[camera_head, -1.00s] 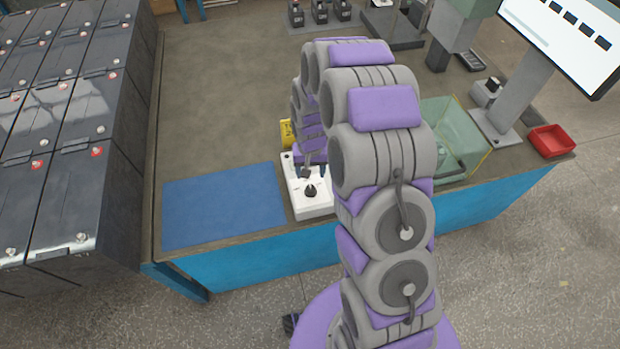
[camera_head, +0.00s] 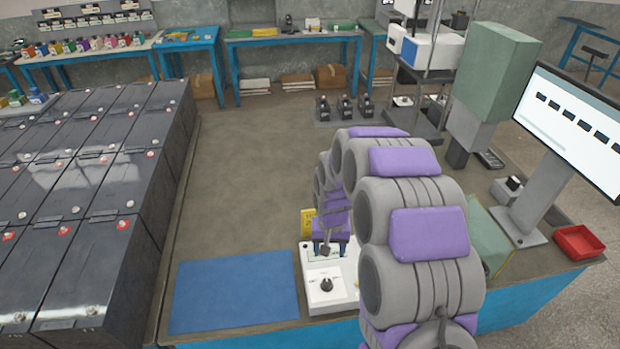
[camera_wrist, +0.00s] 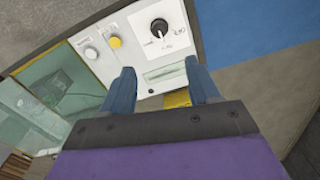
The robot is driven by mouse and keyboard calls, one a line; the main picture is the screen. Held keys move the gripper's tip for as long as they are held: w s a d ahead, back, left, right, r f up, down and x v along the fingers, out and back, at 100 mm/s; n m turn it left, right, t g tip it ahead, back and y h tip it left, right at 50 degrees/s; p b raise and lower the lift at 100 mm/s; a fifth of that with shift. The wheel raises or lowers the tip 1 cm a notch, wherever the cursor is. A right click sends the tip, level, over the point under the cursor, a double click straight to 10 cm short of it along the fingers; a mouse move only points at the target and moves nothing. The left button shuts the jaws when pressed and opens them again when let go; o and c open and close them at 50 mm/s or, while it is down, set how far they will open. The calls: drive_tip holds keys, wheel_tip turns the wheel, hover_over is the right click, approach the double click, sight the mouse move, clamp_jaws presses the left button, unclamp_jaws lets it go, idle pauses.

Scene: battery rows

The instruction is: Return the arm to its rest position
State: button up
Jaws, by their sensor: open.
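My gripper (camera_wrist: 162,90) is open in the wrist view, its two blue-grey fingers apart with nothing between them. It is close to a white control box (camera_wrist: 183,22) with a black knob, a yellow button and a slot. In the head view, my purple and grey arm reaches across the bench front, and my gripper (camera_head: 330,246) is over the back part of the white box (camera_head: 318,292). My arm hides the right part of that box.
A blue mat (camera_head: 235,291) lies left of the box. Rows of black batteries (camera_head: 85,190) stand at the left. A yellow item (camera_head: 307,222) is behind the box. A monitor (camera_head: 570,120) and red tray (camera_head: 579,242) are at the right. The bench middle is clear.

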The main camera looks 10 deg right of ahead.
drive_tip(key=s+r+n, duration=0.1)
drive_tip(key=s+r, duration=1.3)
drive_tip(key=s, duration=0.3)
drive_tip(key=s+r+n+g, duration=0.1)
drive_tip(key=s+r, duration=0.3)
drive_tip(key=s, duration=1.3)
drive_tip(key=shift+s+r+g, duration=0.2)
drive_tip(key=shift+s+g, duration=0.05)
drive_tip(key=shift+g, duration=0.15)
